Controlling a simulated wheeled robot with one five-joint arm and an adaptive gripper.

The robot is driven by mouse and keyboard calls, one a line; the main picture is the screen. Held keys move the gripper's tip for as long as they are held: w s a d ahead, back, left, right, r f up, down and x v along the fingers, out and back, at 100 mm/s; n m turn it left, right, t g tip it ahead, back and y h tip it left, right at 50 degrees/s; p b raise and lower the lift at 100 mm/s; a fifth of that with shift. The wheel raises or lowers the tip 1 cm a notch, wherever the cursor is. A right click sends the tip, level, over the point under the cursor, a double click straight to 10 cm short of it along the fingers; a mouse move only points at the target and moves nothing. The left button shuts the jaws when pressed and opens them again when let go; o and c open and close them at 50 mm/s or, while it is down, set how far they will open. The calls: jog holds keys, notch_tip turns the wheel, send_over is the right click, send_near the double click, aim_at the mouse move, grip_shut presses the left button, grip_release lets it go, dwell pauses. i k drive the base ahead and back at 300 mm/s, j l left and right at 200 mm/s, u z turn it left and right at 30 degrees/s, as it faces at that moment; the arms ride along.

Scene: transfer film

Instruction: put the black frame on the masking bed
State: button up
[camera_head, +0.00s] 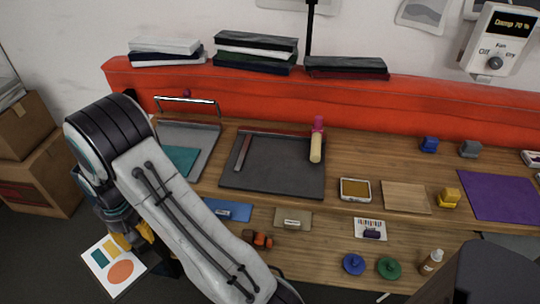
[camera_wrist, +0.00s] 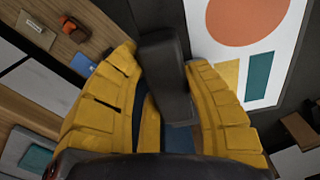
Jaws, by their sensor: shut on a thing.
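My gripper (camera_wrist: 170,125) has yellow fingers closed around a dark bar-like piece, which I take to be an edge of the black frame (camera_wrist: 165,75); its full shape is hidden. In the head view my gripper (camera_head: 138,238) is low at the left, beyond the bench's near edge and partly behind my arm. A flat dark grey bed (camera_head: 270,182) with a red-and-grey strip lies mid-bench, and a grey board with a raised metal bar (camera_head: 208,135) lies left of it. I cannot tell for certain which is the masking bed. Both are away from my gripper.
A print with an orange circle (camera_head: 118,272) lies below the gripper. A pale roller (camera_head: 316,148) stands at the dark bed's right edge. A blue card (camera_head: 228,211), a tan block (camera_head: 293,219) and a small orange-and-brown object (camera_head: 262,240) lie in front. Cardboard boxes (camera_head: 35,160) stand left.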

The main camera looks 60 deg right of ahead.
aim_at(276, 154)
jog(key=i+j, duration=0.3)
jog(key=i, duration=0.2)
jog(key=i+j, duration=0.3)
jog(key=i, duration=0.2)
